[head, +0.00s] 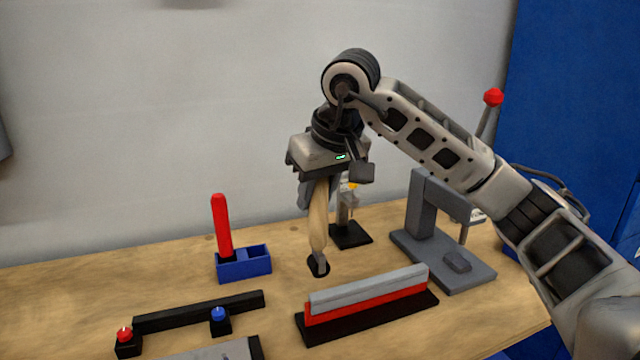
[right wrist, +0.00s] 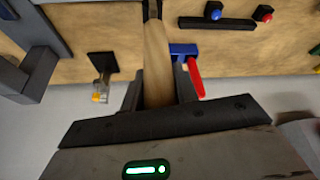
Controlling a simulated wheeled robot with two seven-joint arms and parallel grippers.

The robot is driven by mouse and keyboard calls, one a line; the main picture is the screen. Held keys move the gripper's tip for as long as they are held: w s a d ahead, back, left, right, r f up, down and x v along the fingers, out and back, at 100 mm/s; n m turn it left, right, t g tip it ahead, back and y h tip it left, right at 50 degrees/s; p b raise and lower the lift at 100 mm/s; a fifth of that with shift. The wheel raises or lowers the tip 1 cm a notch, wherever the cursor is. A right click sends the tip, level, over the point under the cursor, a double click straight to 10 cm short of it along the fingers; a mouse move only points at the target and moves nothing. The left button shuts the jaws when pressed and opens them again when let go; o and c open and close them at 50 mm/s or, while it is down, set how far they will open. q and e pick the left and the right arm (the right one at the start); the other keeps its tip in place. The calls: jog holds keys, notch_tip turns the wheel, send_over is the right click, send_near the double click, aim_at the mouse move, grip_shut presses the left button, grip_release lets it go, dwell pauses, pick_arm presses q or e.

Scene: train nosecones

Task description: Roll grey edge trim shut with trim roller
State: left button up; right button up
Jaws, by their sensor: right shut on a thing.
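My right gripper (head: 318,183) is shut on the wooden handle of the trim roller (head: 318,225), which hangs down with its dark roller end low, near the table top. I cannot tell whether that end touches the table. In the right wrist view the handle (right wrist: 157,65) runs away between the fingers (right wrist: 158,95). The grey edge trim (head: 370,287) lies along the top of a red strip (head: 365,305) on a black base, in front and to the right of the roller, apart from it. My left gripper is not in view.
A blue holder (head: 245,265) with a red-handled tool (head: 221,225) stands left of the roller. A grey press-like stand (head: 425,220) is at the right. A black bar (head: 200,312) with red and blue buttons lies front left. A small dark stand (head: 350,236) is behind the roller.

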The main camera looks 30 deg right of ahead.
aim_at(319, 221)
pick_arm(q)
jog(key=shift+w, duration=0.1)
pick_arm(e)
jog(key=shift+s, duration=0.1)
jog(key=shift+f+b, duration=0.55)
jog(key=shift+f, duration=0.3)
jog(key=shift+f+b, duration=0.45)
jog(key=shift+f, duration=0.25)
jog(key=shift+f+b, duration=0.4)
jog(key=shift+f, duration=0.5)
pick_arm(q)
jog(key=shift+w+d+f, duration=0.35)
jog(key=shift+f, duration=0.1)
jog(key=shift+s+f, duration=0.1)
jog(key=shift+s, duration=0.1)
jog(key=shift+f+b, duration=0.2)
jog(key=shift+b, duration=0.1)
pick_arm(e)
jog(key=shift+f, duration=0.2)
